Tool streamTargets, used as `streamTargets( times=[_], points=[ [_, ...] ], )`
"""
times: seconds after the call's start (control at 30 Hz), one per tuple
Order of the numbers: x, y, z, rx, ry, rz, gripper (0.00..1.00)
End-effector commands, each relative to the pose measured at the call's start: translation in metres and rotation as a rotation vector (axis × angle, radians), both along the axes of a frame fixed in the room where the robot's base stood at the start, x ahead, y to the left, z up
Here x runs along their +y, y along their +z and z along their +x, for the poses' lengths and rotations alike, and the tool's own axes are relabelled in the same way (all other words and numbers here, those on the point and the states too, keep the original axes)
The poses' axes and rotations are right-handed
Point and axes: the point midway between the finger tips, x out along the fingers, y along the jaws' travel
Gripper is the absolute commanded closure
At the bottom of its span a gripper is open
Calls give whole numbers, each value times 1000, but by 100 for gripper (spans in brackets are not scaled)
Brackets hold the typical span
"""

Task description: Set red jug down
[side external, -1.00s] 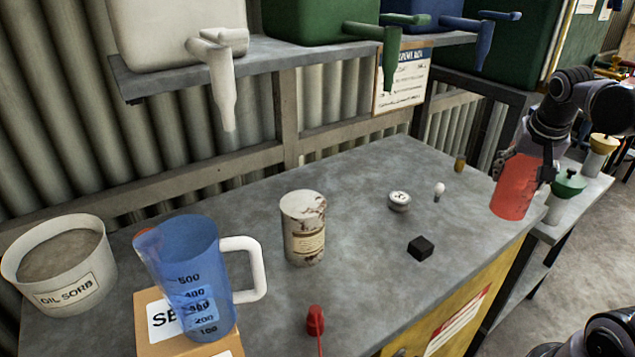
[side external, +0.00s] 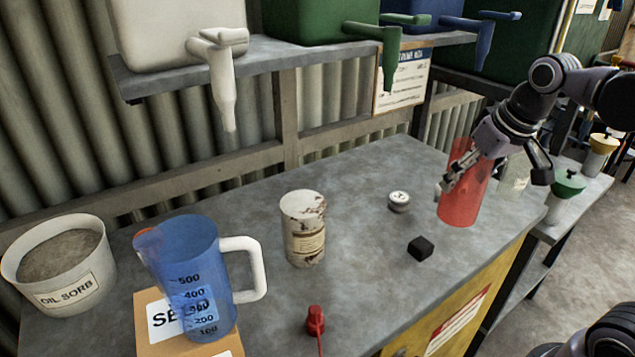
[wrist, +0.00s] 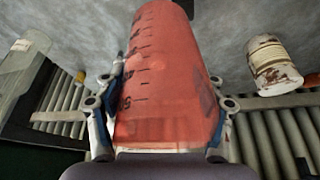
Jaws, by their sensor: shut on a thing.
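The red jug (side external: 460,205) is translucent and upright over the far right part of the grey workbench, and its base looks close to the top. I cannot tell whether the base touches. My gripper (side external: 464,178) is shut on the jug from the right and behind. In the wrist view, the jug (wrist: 165,75) fills the middle, with printed scale marks on its side, and the fingers of my gripper (wrist: 163,100) press on both sides of it.
A black cube (side external: 420,248) and a small round tin (side external: 399,201) lie left of the jug.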

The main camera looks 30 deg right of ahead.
Motion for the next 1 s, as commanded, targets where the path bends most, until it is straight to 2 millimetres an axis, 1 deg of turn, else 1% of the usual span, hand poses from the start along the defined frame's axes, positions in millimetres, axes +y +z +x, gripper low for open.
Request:
streamTargets(
  times=[0.03,0.1,0.2,0.3,0.47,0.67,1.0],
  points=[
    [17,1,2,-3,72,0,81],
    [35,1,3,-6,152,-2,81],
    [56,2,3,-11,240,-2,81],
    [69,3,2,-14,298,-3,81],
    [82,0,2,-15,337,-4,81],
    [109,-16,6,-15,343,-5,81],
    [166,-51,15,-15,339,-4,81]
  ],
)
